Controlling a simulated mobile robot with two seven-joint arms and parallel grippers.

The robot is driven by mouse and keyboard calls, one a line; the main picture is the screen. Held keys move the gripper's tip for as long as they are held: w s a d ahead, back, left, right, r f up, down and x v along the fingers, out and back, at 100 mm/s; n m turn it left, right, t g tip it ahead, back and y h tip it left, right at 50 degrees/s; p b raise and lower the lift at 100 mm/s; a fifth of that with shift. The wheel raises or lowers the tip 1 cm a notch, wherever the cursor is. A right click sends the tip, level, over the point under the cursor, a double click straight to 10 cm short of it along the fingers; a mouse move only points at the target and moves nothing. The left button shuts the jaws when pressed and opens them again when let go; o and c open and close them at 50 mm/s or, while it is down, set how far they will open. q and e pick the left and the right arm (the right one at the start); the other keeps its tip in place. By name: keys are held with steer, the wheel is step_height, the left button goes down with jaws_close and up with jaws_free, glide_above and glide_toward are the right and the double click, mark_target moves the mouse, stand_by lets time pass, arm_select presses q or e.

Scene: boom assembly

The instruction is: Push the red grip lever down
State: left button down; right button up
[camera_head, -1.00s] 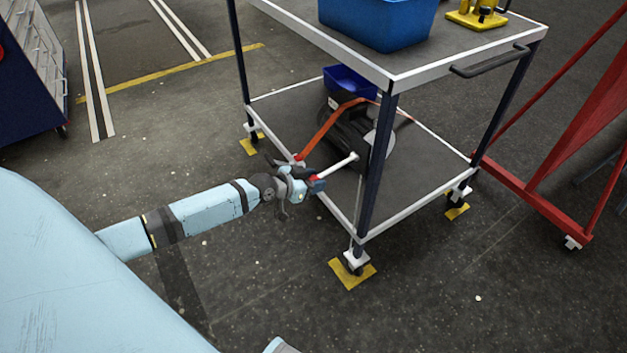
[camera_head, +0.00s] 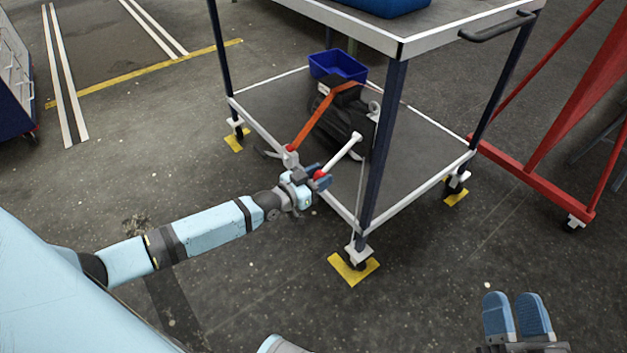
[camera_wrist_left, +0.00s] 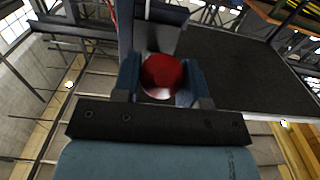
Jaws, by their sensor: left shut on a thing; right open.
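My left gripper (camera_head: 320,179) is at the near edge of the cart's lower shelf. It is shut on the red ball-shaped grip (camera_wrist_left: 162,76), which sits between its two blue fingers in the left wrist view. In the head view a white rod (camera_head: 343,152) runs from this grip up and right to a black device (camera_head: 345,120) on the shelf; the fingers partly cover the grip. An orange-red bar (camera_head: 322,117) slants down from the device to a red end beside the gripper. My right gripper (camera_head: 516,316) is open and empty at the lower right.
The cart's lower shelf (camera_head: 420,150) holds a blue bin (camera_head: 338,66) behind the device. A dark cart post (camera_head: 382,150) stands just right of the rod. Yellow floor plates (camera_head: 352,269) lie under the wheels. A red frame (camera_head: 530,190) stands at the right. The near floor is clear.

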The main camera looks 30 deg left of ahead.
arm_select(q)
steer(key=w+d+f+t+b, duration=0.1)
steer(key=w+d+f+b, duration=0.2)
steer(key=w+f+b, duration=0.2)
steer(key=w+f, duration=0.1)
steer(key=w, duration=0.2)
steer(key=shift+d+f+h+b, duration=0.2)
steer(key=shift+f+h+b, duration=0.15)
steer(key=shift+f+h, duration=0.05)
arm_select(e)
step_height(320, 180, down, 9)
steer(key=n+g, duration=0.1)
steer(key=g, duration=0.2)
steer(key=shift+w+a, duration=0.25)
arm_select(q)
steer(key=shift+w, duration=0.15)
arm_select(e)
steer(key=shift+r, duration=0.15)
arm_select(q)
steer(key=c, duration=0.7)
jaws_free()
arm_select(e)
steer(key=shift+w, duration=0.1)
